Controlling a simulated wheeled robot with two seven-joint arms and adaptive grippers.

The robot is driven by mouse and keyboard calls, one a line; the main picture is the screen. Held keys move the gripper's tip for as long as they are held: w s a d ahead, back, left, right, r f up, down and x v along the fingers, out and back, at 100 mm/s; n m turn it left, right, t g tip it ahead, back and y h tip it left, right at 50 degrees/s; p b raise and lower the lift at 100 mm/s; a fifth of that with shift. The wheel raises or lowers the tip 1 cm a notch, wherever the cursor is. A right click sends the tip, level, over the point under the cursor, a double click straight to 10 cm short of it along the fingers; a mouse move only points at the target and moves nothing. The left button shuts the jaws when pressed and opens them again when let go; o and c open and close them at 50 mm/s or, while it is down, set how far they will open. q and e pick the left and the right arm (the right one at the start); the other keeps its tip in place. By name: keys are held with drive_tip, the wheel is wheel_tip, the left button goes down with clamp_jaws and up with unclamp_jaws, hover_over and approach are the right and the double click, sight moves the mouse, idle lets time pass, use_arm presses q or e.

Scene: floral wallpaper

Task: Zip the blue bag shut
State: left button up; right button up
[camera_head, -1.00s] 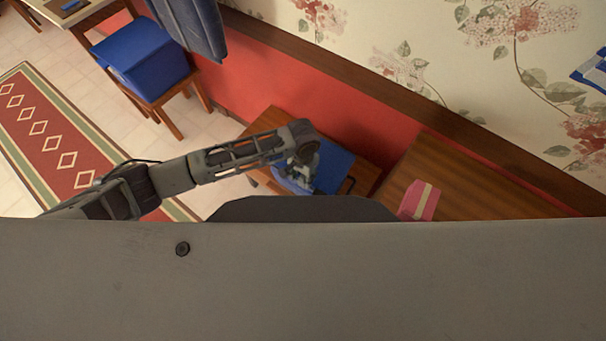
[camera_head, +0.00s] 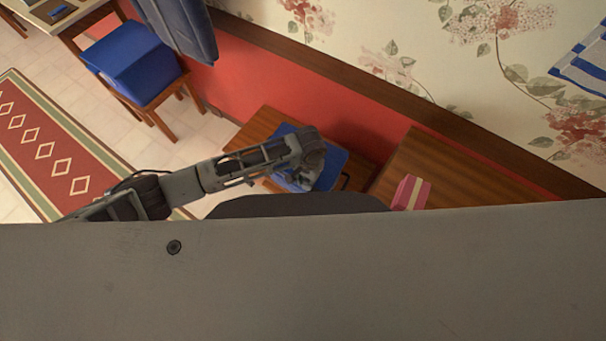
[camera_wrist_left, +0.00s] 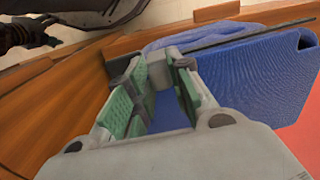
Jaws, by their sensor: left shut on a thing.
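The blue bag (camera_head: 334,170) lies on a low wooden table beside the red wall, partly hidden by my arm and body. In the left wrist view its ribbed blue side (camera_wrist_left: 262,78) is to the right, with a dark strip along its top edge. My left gripper (camera_head: 303,181) is over the bag's left part. In the wrist view its green-padded fingers (camera_wrist_left: 155,75) are at the bag, shut on part of it.
The low wooden table (camera_head: 262,126) has bare wood left of the bag. A second wooden table (camera_head: 425,160) at right carries a pink box (camera_head: 411,193). A blue-covered stool (camera_head: 135,62) stands far left, near a patterned rug (camera_head: 45,150). The wall closes off the back.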

use_arm(q)
drive_tip(key=shift+s+d, duration=0.1)
drive_tip(key=shift+d, duration=0.05)
drive_tip(key=o, duration=0.9)
drive_tip(key=shift+d, duration=0.1)
drive_tip(key=shift+r, duration=6)
use_arm(e)
drive_tip(key=shift+a, duration=0.4)
use_arm(q)
drive_tip(key=shift+s, duration=0.1)
